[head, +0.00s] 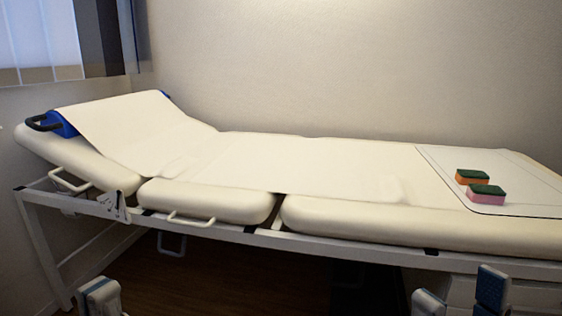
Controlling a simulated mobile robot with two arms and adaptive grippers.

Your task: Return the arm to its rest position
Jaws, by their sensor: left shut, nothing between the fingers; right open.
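My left gripper (100,296) shows at the bottom left edge of the head view, low in front of the bed. It is shut and holds nothing. My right gripper (458,298) shows at the bottom right edge, with its two fingers apart and nothing between them. Both grippers are below the near edge of the bed and touch nothing that I can see. Most of both arms is outside the picture.
A cream examination bed (340,218) with a raised headrest at left spans the view. An orange-and-green sponge (471,178) and a pink-and-green sponge (486,196) sit on a dark-outlined white sheet (530,190). The bed's white frame (330,244) runs above both grippers.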

